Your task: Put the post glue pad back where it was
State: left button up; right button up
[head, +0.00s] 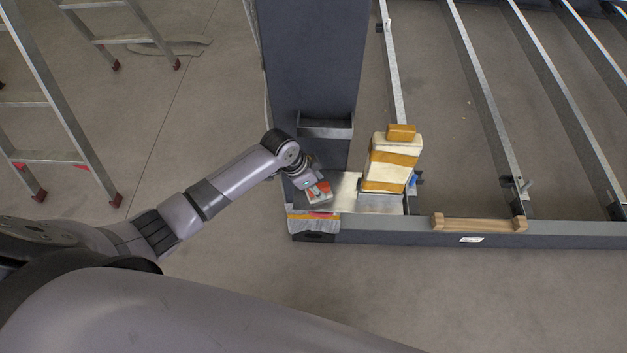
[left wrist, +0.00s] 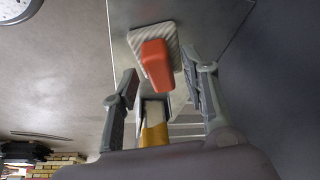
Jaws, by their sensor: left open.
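A pad with an orange-red block on a pale ribbed base, seemingly the post glue pad (head: 319,193), is at the foot of the dark post (head: 310,70). In the left wrist view the pad (left wrist: 158,58) appears against a grey metal surface, just beyond the fingertips. My left gripper (head: 308,181) is open, with its fingers (left wrist: 165,78) spread on either side of the line to the pad. I see no finger closed on it; whether one touches it I cannot tell. My right gripper is not in view.
A cream block with yellow bands (head: 391,162) stands right of the pad, an orange-brown piece (head: 401,132) on top. A wooden handle-like piece (head: 478,224) lies on the front beam (head: 400,233). A ladder (head: 70,125) stands at left; floor between is clear.

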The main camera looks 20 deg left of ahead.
pick_arm(q)
jog(key=v, duration=1.2)
jog(key=shift+p, duration=0.3)
jog(key=s+d+f+n, duration=0.2)
jog(key=s+d+n, duration=0.15)
jog(key=s, duration=0.75)
jog(key=s+a+r+n+y, duration=0.25)
jog(key=s+a+n, duration=0.25)
jog(key=s, duration=0.6)
notch_tip(320, 180, down, 27)
jog(key=s, duration=0.2)
jog(key=s+a+f+g+y, duration=0.1)
jog(key=s+a+f, duration=0.2)
jog(key=s+f, duration=1.2)
jog(key=shift+s+f+g, duration=0.3)
jog(key=shift+s+g, duration=0.1)
jog(key=shift+s, duration=0.25)
